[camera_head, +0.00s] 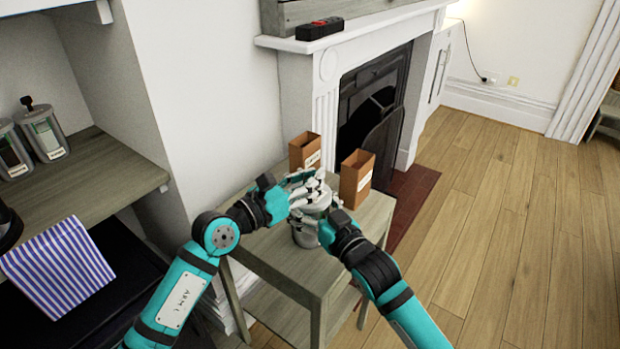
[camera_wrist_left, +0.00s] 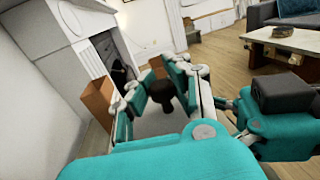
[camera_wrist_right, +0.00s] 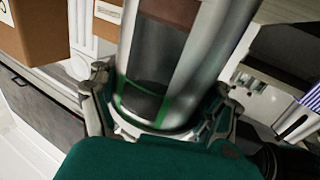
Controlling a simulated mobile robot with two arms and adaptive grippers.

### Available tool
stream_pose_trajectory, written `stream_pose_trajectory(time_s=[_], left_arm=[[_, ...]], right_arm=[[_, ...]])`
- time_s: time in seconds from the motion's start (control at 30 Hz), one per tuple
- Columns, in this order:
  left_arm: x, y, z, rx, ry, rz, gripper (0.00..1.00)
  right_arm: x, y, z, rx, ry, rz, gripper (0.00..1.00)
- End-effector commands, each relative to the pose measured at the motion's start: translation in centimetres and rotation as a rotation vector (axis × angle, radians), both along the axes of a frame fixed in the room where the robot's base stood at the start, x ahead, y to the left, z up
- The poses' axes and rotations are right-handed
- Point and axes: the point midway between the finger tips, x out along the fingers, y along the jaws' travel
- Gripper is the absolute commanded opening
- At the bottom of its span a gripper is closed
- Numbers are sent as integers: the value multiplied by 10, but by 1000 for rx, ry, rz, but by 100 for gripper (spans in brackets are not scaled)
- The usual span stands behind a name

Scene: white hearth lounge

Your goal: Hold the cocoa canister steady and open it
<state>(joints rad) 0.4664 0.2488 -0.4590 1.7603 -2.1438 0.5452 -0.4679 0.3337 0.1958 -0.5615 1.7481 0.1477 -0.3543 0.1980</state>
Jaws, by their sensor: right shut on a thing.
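The cocoa canister (camera_head: 306,236) is a clear and grey metal cylinder standing on a small grey-green side table (camera_head: 292,268). In the right wrist view its see-through wall (camera_wrist_right: 160,50) shows brown contents and a green-edged label. My right gripper (camera_head: 318,222) is shut on its lower body, one finger on each side. My left gripper (camera_head: 306,190) is above the canister, its fingers apart. In the left wrist view a dark knob (camera_wrist_left: 161,90) sits between these fingers; I cannot tell whether they touch it. The hands hide most of the canister's top in the head view.
Two open brown boxes (camera_head: 305,151) (camera_head: 356,181) stand on the table just behind the hands. A fireplace (camera_head: 375,105) is beyond. On the left are a shelf (camera_head: 95,180) with clear jars (camera_head: 44,133) and a striped cloth (camera_head: 60,268). The floor on the right is clear.

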Motion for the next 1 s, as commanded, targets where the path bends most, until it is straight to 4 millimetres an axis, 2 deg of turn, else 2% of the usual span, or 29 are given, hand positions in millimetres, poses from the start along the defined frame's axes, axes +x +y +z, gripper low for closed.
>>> stream_pose_trajectory(time_s=[0.57,0.93,1.0], left_arm=[[0,0,0,1,1,0,0],[0,0,0,0,0,0,46],[0,0,0,0,0,0,49]], right_arm=[[0,-1,0,-1,-1,-1,19],[0,-1,0,-1,-1,-1,19],[0,-1,0,-1,-1,-1,19]])
